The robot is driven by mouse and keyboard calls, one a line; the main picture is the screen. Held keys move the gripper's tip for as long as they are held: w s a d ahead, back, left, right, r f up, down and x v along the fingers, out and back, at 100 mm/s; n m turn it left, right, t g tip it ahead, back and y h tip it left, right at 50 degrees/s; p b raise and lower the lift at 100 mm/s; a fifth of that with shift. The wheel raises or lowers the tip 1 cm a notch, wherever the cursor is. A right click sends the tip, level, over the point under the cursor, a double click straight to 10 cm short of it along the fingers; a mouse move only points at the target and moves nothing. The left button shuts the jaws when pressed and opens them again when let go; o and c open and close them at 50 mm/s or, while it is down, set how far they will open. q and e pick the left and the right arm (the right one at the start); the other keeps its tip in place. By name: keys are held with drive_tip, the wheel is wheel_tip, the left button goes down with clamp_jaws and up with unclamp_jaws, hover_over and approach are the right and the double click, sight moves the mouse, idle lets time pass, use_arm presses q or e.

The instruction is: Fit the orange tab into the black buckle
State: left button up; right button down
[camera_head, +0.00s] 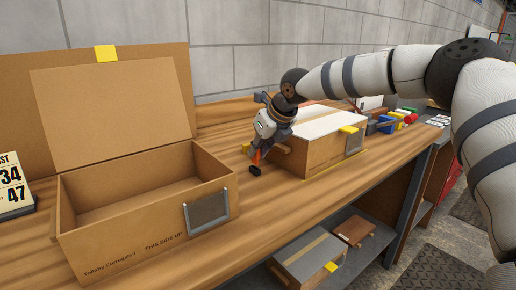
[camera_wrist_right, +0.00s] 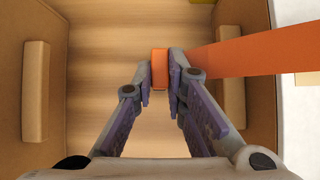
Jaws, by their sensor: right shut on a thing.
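My right gripper (camera_head: 262,146) points down beside the closed cardboard box. It is shut on the orange tab (camera_head: 257,157), which also shows between the fingertips in the wrist view (camera_wrist_right: 160,68). An orange strap (camera_wrist_right: 245,57) runs from near the fingers to the right in that view. The small black buckle (camera_head: 254,170) shows just below the orange tab in the head view. I cannot tell whether tab and buckle touch. The buckle does not show clearly in the wrist view. My left gripper is out of view.
An open, empty cardboard box (camera_head: 75,212) stands at the left, near a calendar (camera_head: 13,188). The closed box (camera_head: 300,157) with a white top stands right of the gripper. Colored bins (camera_head: 386,124) lie farther back. Bare wooden table (camera_head: 275,206) lies between the boxes.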

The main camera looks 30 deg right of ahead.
sight(259, 157)
drive_tip(key=shift+f, duration=1.6)
drive_tip(key=c, duration=1.5)
unclamp_jaws()
drive_tip(key=shift+c, duration=0.2)
drive_tip(key=v, duration=1.2)
drive_tip(key=shift+a, duration=0.1)
